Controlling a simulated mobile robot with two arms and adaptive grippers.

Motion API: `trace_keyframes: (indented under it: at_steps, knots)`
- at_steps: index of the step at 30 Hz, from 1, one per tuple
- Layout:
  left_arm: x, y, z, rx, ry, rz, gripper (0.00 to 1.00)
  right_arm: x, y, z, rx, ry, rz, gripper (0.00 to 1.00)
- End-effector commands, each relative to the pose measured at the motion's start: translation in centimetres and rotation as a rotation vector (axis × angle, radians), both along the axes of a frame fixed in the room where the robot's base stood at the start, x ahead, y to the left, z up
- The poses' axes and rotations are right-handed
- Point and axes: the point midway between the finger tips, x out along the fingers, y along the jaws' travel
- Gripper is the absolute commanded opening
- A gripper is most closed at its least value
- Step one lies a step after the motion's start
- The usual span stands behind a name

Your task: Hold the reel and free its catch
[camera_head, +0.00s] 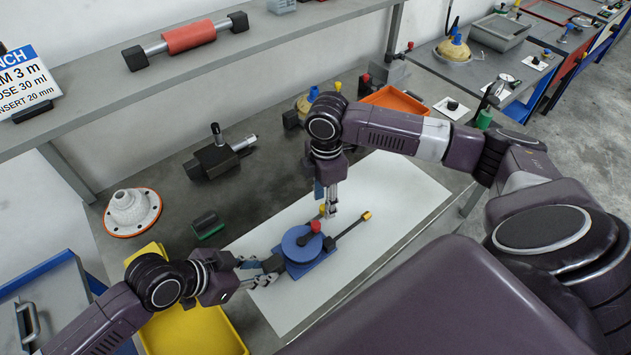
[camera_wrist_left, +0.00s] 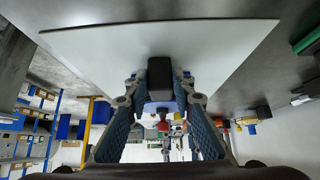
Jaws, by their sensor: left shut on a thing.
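The blue reel (camera_head: 301,246) sits on a blue base on the white sheet. A red knob (camera_head: 315,226) stands on top of it. A dark bar with a yellow end (camera_head: 366,216) sticks out to the right. My left gripper (camera_head: 260,272) is shut on the reel's black block (camera_head: 273,264) at its left side; the block also shows between the fingers in the left wrist view (camera_wrist_left: 159,78).
A yellow tray (camera_head: 200,335) lies below my left arm. A dark green-ended block (camera_head: 207,225), a white flanged part (camera_head: 133,211) and a dark vise-like tool (camera_head: 215,157) stand left and behind. The white sheet (camera_head: 400,187) is clear on the right.

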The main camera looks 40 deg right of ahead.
Motion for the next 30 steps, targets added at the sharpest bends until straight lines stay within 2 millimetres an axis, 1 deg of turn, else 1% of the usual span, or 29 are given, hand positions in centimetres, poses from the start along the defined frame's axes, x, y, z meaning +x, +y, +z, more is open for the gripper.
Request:
trace_keyframes:
  at_steps: [1, 9, 12, 15, 20, 30]
  knots:
    - [0.0, 0.0, -0.1, 0.002, 0.002, 0.000, 0.00, 0.1, 0.0, 1.1, 0.000, -0.005, 0.001, 0.37]
    - [0.0, 0.0, -0.1, 0.001, 0.001, 0.000, 0.00, 0.1, 0.0, 6.9, 0.000, -0.006, 0.001, 0.37]
    - [0.0, 0.0, -0.1, 0.001, 0.001, 0.000, 0.00, 0.1, 0.0, 8.5, -0.001, -0.004, 0.000, 0.37]
    - [0.0, 0.0, -0.1, 0.001, 0.001, -0.001, 0.00, 0.1, 0.0, 9.6, -0.001, -0.003, 0.001, 0.37]
    - [0.0, 0.0, -0.1, 0.001, 0.001, -0.001, 0.00, 0.0, -0.1, 10.3, -0.001, -0.001, 0.001, 0.37]
    - [0.0, 0.0, 0.0, 0.001, 0.001, -0.001, 0.00, 0.0, -0.1, 10.3, -0.001, -0.001, 0.001, 0.37]
